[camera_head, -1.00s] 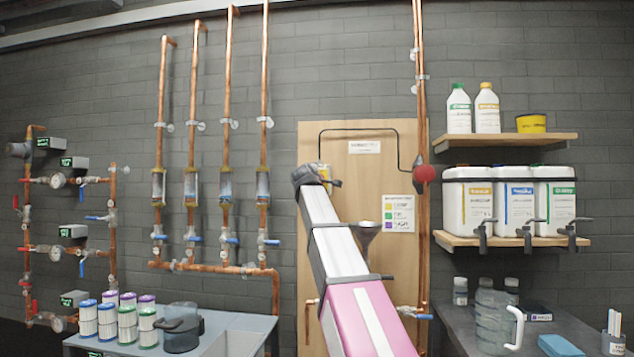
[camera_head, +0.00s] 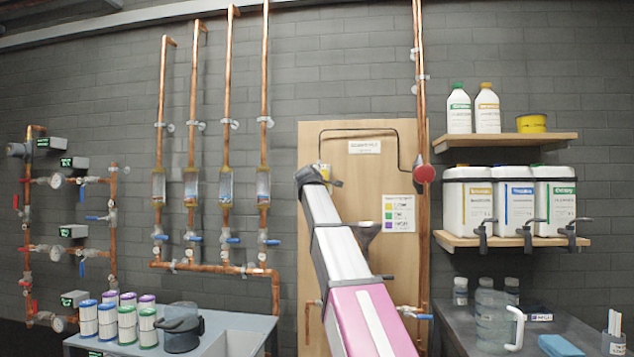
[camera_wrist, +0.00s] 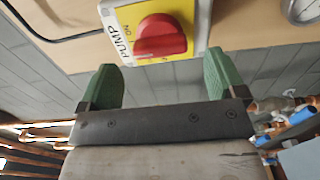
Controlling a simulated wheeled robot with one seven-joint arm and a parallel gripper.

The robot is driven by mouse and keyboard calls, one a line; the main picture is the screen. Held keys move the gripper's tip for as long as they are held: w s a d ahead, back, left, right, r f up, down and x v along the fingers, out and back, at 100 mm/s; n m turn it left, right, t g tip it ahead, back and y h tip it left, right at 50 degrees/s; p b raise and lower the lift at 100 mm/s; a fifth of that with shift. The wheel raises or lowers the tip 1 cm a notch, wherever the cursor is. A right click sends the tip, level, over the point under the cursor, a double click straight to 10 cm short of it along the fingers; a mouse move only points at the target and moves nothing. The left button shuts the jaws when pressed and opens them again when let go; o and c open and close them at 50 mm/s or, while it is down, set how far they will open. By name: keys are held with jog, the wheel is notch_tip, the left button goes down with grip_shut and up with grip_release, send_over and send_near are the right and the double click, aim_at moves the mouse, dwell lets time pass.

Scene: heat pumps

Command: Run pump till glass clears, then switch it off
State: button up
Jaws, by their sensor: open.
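The pump switch is a red knob (camera_wrist: 160,37) on a yellow plate (camera_wrist: 185,12) marked PUMP, with ON lettering beside the knob. In the wrist view it lies just beyond my open, empty gripper (camera_wrist: 160,72), roughly centred between the green fingers and apart from them. In the head view my gripper (camera_head: 318,172) is at the wooden board, and the switch (camera_head: 325,170) is mostly hidden behind it. Several sight glasses (camera_head: 158,186) sit in the vertical copper pipes to the left; their contents are too small to judge for clarity.
Blue-handled valves (camera_head: 231,240) are below the sight glasses. A bench (camera_head: 240,325) with filter cartridges stands at lower left. Shelves (camera_head: 510,241) with jugs are at right. A round gauge (camera_wrist: 305,8) is near the switch in the wrist view.

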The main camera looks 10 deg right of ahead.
jog(key=x, duration=0.3)
jog(key=shift+w+d, duration=0.1)
jog(key=shift+w, duration=0.2)
